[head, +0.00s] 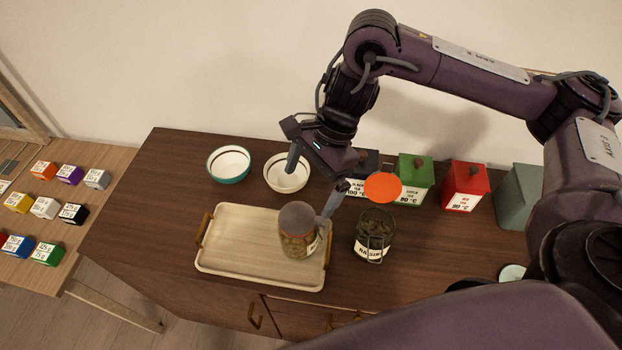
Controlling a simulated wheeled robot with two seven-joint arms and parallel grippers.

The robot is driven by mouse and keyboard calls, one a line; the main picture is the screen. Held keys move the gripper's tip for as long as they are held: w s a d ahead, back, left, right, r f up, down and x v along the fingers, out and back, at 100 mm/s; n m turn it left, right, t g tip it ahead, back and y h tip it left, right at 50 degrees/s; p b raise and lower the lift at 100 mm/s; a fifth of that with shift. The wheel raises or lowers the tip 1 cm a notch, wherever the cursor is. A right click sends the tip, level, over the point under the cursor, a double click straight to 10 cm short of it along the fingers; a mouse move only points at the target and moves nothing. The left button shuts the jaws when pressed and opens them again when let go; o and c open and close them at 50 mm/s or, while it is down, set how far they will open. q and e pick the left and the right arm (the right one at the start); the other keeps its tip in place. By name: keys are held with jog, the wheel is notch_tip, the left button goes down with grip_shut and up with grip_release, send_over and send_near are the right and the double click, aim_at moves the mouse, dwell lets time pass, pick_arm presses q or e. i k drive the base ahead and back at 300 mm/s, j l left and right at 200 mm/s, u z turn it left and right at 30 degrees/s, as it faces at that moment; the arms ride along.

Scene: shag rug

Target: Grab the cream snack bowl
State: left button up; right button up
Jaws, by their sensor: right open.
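The cream bowl (288,180) stands on the dark wooden cabinet top, behind the tray and right of a teal-sided bowl. It is upright and looks empty. My right gripper (308,193) is open above the cabinet, with nothing between its fingers. One finger overlaps the cream bowl's right part in the picture; the other comes down beside the jar on the tray. I cannot tell whether either finger touches anything. My left gripper is not in view.
A teal-sided bowl (229,179) stands left. A wooden tray (235,245) holds a jar (297,240) with a grey top. Right are a dark-filled jar (373,240), an orange disc (383,187), a green canister (414,175) and a red canister (465,180). The cabinet's left end is clear.

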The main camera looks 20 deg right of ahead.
aim_at(275, 174)
jog(key=k, duration=1.5)
